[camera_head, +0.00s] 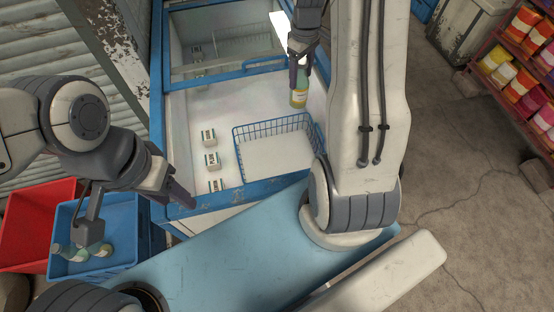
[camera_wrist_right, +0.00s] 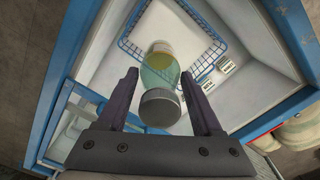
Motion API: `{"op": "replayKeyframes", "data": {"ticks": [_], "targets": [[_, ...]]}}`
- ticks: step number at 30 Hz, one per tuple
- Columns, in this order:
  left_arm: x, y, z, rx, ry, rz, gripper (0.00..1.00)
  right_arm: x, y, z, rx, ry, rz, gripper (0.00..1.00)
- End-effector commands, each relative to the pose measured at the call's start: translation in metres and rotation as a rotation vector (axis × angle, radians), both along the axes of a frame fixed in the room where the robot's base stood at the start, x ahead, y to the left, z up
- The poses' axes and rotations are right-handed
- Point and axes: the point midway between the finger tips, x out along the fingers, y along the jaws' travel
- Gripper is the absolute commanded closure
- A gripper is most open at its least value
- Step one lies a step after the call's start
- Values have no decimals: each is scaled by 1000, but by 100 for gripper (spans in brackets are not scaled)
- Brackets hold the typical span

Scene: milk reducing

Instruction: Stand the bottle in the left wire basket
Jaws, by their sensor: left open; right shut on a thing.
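A bottle with a pale green body and yellow label (camera_head: 299,97) hangs below my right gripper (camera_head: 300,66), over the open white chest freezer. The right wrist view shows the bottle (camera_wrist_right: 158,72) between the fingers of my right gripper (camera_wrist_right: 160,88), its grey cap towards the camera. A blue wire basket (camera_head: 236,140) stands in the freezer's near part, below and nearer than the bottle. It looks empty and also shows in the wrist view (camera_wrist_right: 136,52). A second wire basket (camera_head: 232,48) sits farther back. My left gripper (camera_head: 136,212) is open and empty near the blue crate.
Several small cartons (camera_head: 212,161) stand left of the near basket. The freezer's blue rim (camera_head: 240,191) and crossbar (camera_head: 225,77) border the opening. A blue crate (camera_head: 123,232) holds bottles (camera_head: 72,253), beside a red crate (camera_head: 28,225). A shelf of colourful containers (camera_head: 505,77) stands right.

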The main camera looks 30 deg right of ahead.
Motion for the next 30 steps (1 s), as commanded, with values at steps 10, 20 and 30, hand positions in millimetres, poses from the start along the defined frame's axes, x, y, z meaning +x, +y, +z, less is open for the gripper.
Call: {"op": "replayKeyframes", "data": {"ticks": [10, 20, 30], "targets": [[0, 0, -91, 0, 0, 2, 50, 1, 1, -91, 0, 0, 1, 100], [0, 0, -176, 0, 0, 5, 50, 0, 1, -192, 1, 1, 1, 100], [0, 0, -194, 0, 0, 5, 50, 0, 1, -235, 1, 3, 1, 100]]}}
